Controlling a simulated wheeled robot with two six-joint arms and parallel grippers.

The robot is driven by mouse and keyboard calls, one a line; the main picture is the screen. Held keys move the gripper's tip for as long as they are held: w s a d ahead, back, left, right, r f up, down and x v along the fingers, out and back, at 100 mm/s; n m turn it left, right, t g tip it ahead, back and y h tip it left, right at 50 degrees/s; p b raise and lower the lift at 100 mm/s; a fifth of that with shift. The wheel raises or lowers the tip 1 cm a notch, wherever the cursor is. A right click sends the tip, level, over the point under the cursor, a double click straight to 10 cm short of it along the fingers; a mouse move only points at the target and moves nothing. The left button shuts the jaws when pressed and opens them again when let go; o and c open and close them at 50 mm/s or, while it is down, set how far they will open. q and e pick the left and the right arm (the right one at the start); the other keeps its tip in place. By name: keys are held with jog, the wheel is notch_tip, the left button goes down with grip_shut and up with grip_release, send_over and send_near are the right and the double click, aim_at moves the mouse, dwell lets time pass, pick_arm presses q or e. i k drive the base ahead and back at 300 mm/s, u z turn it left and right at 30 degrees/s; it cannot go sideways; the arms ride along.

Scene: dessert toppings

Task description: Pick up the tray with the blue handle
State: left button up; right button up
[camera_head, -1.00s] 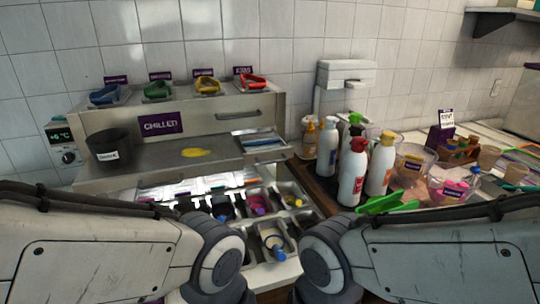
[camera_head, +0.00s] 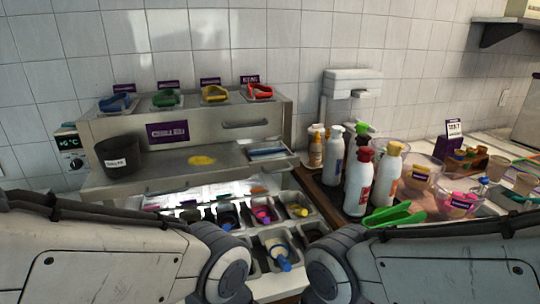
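Several lidded trays with coloured handles stand in a row on top of the steel chilled cabinet. The tray with the blue handle (camera_head: 119,102) is at the far left of that row, with a purple label behind it. To its right are the green handle (camera_head: 166,98), the yellow handle (camera_head: 214,93) and the red handle (camera_head: 259,91). My two arms come in at the lower left and lower right, well below and in front of the cabinet. Both grippers are outside the picture, so their state is hidden.
A black bin (camera_head: 120,158) and a yellow spill (camera_head: 201,160) are on the steel shelf. Open topping bins (camera_head: 272,244) lie between my arms. Several bottles (camera_head: 358,182), green tongs (camera_head: 394,215) and clear bowls (camera_head: 458,202) crowd the right counter.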

aim_at(254, 153)
jog(key=u, duration=0.1)
jog(key=k, duration=0.45)
jog(key=z, duration=1.15)
jog(key=i, duration=1.45)
jog(key=u, duration=0.65)
